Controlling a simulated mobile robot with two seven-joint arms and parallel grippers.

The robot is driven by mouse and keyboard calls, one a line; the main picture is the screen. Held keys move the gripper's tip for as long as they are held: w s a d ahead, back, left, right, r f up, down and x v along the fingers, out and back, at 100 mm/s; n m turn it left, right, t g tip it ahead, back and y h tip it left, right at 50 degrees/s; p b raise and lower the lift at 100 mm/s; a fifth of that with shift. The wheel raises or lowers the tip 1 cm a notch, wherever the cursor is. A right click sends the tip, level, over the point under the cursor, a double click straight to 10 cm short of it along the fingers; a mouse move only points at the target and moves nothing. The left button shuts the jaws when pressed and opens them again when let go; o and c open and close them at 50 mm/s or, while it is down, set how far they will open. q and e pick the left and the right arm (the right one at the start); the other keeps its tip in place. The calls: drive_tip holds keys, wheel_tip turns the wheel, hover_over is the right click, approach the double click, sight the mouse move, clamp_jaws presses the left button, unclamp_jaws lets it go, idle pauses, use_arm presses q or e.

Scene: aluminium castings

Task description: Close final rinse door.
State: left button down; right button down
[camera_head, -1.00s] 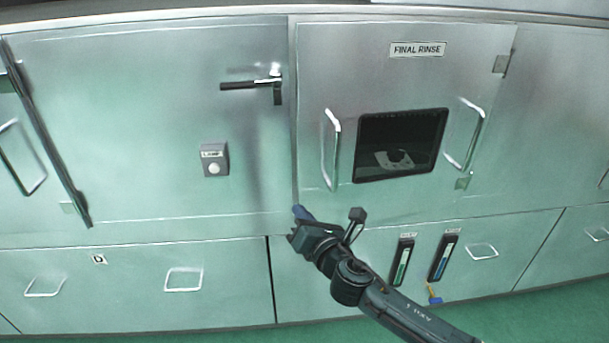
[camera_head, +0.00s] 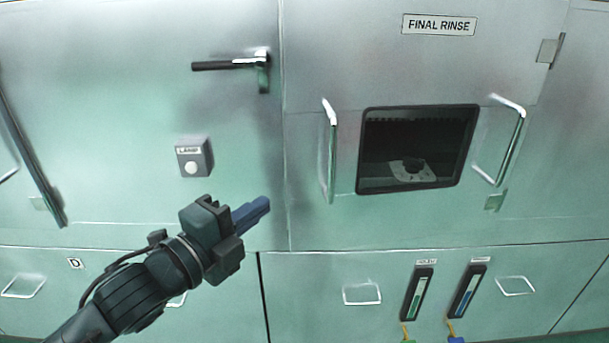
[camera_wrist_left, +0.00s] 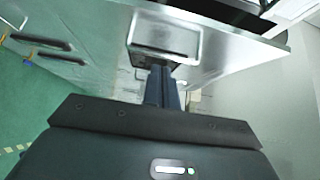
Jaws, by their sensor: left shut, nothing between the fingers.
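The final rinse door (camera_head: 390,75) is a brushed metal panel with a label, a dark window (camera_head: 417,148) and a bar handle on each side: a left handle (camera_head: 329,155) and a right handle (camera_head: 510,140). Hinge pieces (camera_head: 548,52) show on its right. It looks about flush with the front; I cannot tell whether it is fully shut. My left gripper (camera_head: 262,205) has its blue fingers together, empty, left of and below the left handle, apart from it. The fingers also show in the left wrist view (camera_wrist_left: 161,88). My right gripper is not in view.
Left of the door is another panel with a black lever handle (camera_head: 230,65) and a lamp button box (camera_head: 194,157). Drawers with handles (camera_head: 362,294) and two gauge strips (camera_head: 418,292) lie below. Through the window, a pale object (camera_head: 412,171) shows inside.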

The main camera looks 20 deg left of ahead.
use_arm(q)
drive_tip(key=x, duration=0.3)
drive_tip(key=a+p+x, duration=0.1)
drive_tip(key=x, duration=0.3)
drive_tip(key=a+p+x, duration=0.1)
drive_tip(key=x, duration=0.3)
drive_tip(key=shift+w+r, duration=0.15)
drive_tip(key=shift+w, duration=0.4)
drive_tip(key=shift+w+a, duration=0.25)
drive_tip(key=shift+w, duration=0.3)
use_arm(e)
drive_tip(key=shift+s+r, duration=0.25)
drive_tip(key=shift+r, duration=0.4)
